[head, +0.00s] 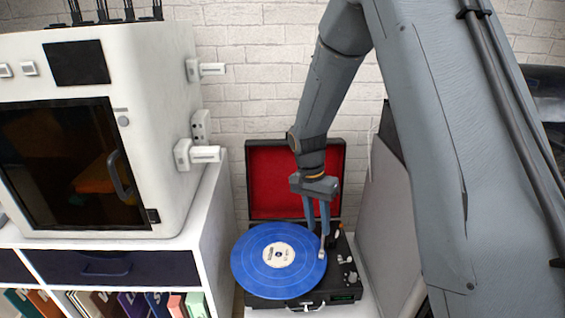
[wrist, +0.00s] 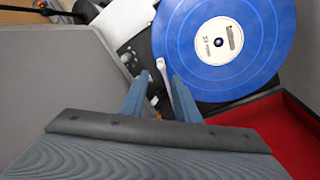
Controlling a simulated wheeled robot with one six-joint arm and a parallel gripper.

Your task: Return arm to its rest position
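My gripper (head: 317,226) hangs fingers-down over the right side of an open record player (head: 340,285). In the wrist view its two blue fingers (wrist: 158,88) stand apart, so it is open. The pale tonearm (head: 322,252) lies at the right edge of the blue record (head: 252,262). In the wrist view the tonearm (wrist: 161,68) shows between the fingertips, closer to the right finger; I cannot tell whether they touch. The record (wrist: 257,52) lies flat on the platter, with a white centre label. The tonearm's rest is not clearly visible.
The player's raised red-lined lid (head: 280,185) stands behind the record. A grey panel (head: 390,225) stands close on the right. A white machine with a dark door (head: 75,165) sits on a white cabinet (head: 205,235) to the left. A brick wall is behind.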

